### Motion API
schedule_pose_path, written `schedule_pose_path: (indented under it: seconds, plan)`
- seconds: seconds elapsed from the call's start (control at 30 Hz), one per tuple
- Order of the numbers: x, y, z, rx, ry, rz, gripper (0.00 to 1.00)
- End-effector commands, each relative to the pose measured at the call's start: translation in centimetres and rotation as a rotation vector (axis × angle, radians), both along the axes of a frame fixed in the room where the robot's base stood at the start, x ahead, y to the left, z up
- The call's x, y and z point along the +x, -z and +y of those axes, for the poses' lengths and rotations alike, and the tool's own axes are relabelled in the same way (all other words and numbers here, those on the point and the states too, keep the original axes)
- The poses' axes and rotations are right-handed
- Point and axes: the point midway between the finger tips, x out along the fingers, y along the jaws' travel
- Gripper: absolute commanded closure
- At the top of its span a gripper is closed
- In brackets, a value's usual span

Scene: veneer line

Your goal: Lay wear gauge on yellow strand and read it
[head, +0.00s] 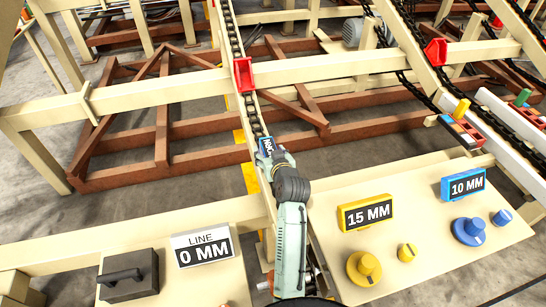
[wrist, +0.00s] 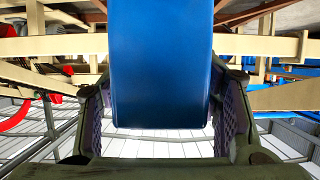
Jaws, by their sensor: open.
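A blue block with white lettering (head: 266,147), apparently the wear gauge, sits at the tip of my gripper (head: 268,157) in the head view. Its lettering is too small to read surely. It seems to lie on or just over the near end of the middle chain strand (head: 236,40), which has yellow patches (head: 250,178) beside it. In the wrist view the blue block (wrist: 160,65) fills most of the space between the two finger pads of my gripper (wrist: 160,115). The jaws are open around it, with narrow gaps. Whether it touches the chain is hidden.
A yellow display reads 15 MM (head: 367,213), a blue one 10 MM (head: 464,185), and a white one LINE 0 MM (head: 201,248). Yellow knobs (head: 364,268) and blue knobs (head: 468,231) stand on the right panel. A red lug (head: 243,75) stands on the middle chain.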

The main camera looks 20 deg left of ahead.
Motion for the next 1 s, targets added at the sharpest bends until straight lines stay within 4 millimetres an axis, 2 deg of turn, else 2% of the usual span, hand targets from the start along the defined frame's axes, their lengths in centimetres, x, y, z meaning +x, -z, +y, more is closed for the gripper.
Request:
schedule_pose_path:
  seconds: [0.53,0.7,1.0]
  plan:
    - [-7.8,-3.7,-5.3,0.0,0.002,-0.002,0.42]
    - [-8.9,-4.4,-6.1,0.001,0.001,-0.002,0.42]
    - [-9.2,-4.6,-6.2,0.001,0.0,-0.001,0.42]
